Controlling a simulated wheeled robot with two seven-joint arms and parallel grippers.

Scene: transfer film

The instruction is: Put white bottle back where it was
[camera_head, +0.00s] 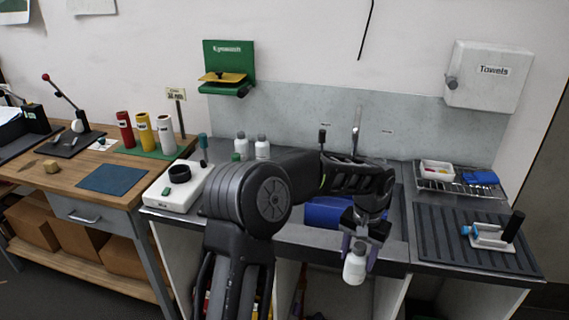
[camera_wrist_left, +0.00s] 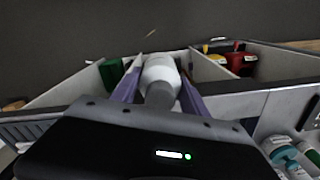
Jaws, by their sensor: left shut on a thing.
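A small white bottle with a grey cap (camera_head: 354,266) is held in my left gripper (camera_head: 358,245), in front of the counter's front edge in the head view. In the left wrist view the white bottle (camera_wrist_left: 160,72) sits between the two purple fingers of my left gripper (camera_wrist_left: 158,75), which is shut on it. My right gripper is not in view.
A white device with a black ring (camera_head: 180,188) stands on the counter's left part. A blue cylinder (camera_head: 328,212) lies in the sink area behind my gripper. A ribbed dark mat (camera_head: 450,245) with a clamp-like tool (camera_head: 492,236) lies at right. Red, yellow and white containers (camera_head: 145,131) stand on the left bench.

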